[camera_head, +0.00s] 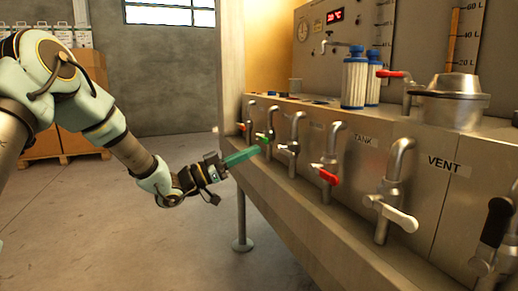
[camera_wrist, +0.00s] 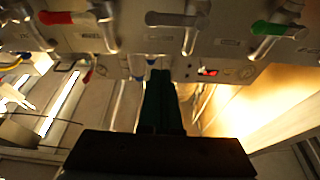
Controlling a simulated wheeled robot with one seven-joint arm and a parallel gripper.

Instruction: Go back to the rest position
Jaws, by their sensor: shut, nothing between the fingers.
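My gripper (camera_head: 256,151) is held out level in front of the metal panel, its green fingers together and empty. Its tips are close to the green valve handle (camera_head: 263,138) and the white valve handle (camera_head: 289,149); I cannot tell whether they touch anything. In the wrist view my gripper (camera_wrist: 160,76) shows as closed green fingers in the middle. The red handle (camera_wrist: 56,17), the white handle (camera_wrist: 170,19) and the green handle (camera_wrist: 275,28) line the top of that view.
The trailer panel (camera_head: 350,210) fills the right, with a red valve (camera_head: 327,176), a large white-handled valve (camera_head: 391,213) and a black-handled valve (camera_head: 496,222). Blue-capped filters (camera_head: 354,82) and a metal pot (camera_head: 452,104) stand above. Cardboard boxes (camera_head: 70,143) stand behind my arm. Floor at left is clear.

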